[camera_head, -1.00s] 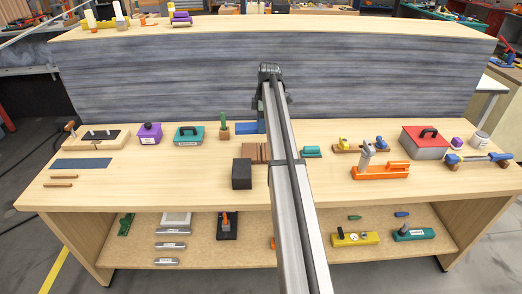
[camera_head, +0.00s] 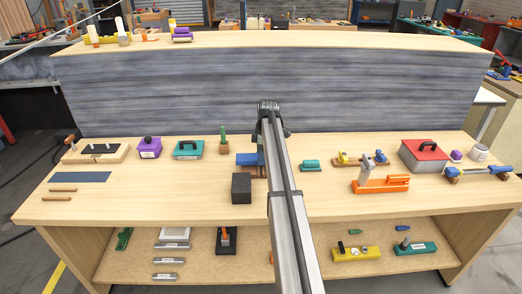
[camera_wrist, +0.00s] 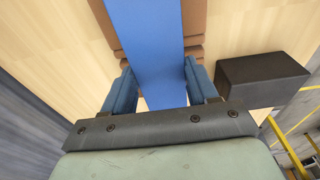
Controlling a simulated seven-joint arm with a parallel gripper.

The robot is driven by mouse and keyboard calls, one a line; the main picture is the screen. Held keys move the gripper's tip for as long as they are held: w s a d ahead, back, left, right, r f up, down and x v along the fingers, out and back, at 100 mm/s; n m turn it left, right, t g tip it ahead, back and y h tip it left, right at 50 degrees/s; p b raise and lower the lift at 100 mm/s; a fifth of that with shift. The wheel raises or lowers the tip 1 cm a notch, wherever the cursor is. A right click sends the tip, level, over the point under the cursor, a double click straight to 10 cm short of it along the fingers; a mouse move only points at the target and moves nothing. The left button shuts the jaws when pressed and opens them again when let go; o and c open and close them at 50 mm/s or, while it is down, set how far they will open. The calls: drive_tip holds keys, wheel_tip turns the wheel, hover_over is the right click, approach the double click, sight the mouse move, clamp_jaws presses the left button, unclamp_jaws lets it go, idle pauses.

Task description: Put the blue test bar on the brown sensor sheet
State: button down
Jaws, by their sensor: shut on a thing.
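The blue test bar (camera_wrist: 148,45) runs between the two blue fingers of my gripper (camera_wrist: 160,88) in the wrist view. The gripper is shut on it. In the head view the bar's left end (camera_head: 247,159) shows beside my arm, which hides the rest and the fingers. The brown sensor sheet (camera_head: 258,172) lies on the bench just in front of and under the bar. In the wrist view its brown edges (camera_wrist: 193,20) show on both sides of the bar. I cannot tell whether the bar touches it.
A black block (camera_head: 241,189) stands close beside the brown sheet, also right of the gripper in the wrist view (camera_wrist: 262,78). A small brown block with a green peg (camera_head: 224,146) stands behind left. A teal piece (camera_head: 310,164) lies right.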

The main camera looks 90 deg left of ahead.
drive_tip(key=shift+f, duration=0.75)
drive_tip(key=shift+f, duration=0.1)
drive_tip(key=shift+c, duration=1.5)
unclamp_jaws()
drive_tip(key=shift+f, duration=0.15)
wheel_tip(320, 180, up, 12)
drive_tip(key=w, duration=0.1)
drive_tip(key=shift+w, duration=0.2)
